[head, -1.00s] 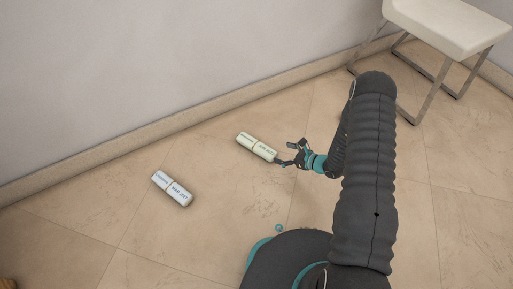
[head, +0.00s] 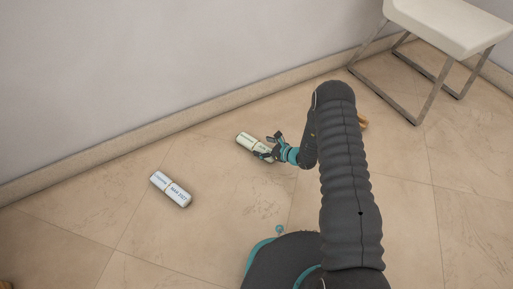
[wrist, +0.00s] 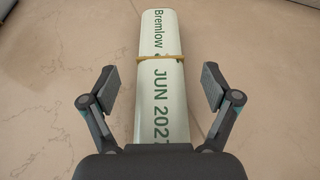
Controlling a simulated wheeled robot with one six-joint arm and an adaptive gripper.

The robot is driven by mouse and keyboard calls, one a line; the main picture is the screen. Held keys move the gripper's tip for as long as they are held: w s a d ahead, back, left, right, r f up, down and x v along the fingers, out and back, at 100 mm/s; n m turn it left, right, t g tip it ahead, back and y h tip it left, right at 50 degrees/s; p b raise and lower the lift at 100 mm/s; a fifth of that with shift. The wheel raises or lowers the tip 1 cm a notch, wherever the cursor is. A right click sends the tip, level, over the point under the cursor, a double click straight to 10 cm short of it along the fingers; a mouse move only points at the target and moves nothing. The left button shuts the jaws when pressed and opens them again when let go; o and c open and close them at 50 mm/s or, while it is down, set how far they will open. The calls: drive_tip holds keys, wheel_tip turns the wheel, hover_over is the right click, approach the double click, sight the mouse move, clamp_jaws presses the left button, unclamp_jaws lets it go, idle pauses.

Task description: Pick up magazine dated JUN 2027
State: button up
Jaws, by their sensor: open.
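The rolled magazine marked JUN 2027 (wrist: 162,75) lies on the floor, with green print reading Bremlow and a tan band around it. In the head view it is the cream roll (head: 248,140), its right end partly hidden by my gripper (head: 269,147). In the wrist view my gripper (wrist: 158,88) is open, with one finger on each side of the roll and a visible gap at both sides. A second roll (head: 171,189), white with blue print that seems to read MAR 2027, lies on the floor to the left.
A wall with a tan baseboard (head: 115,147) runs behind the rolls. A white seat with metal legs (head: 455,25) stands at the upper right. The tiled floor between the two rolls is clear.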

drive_tip(key=shift+x, duration=1.05)
drive_tip(key=c, duration=1.4)
drive_tip(key=shift+c, duration=0.2)
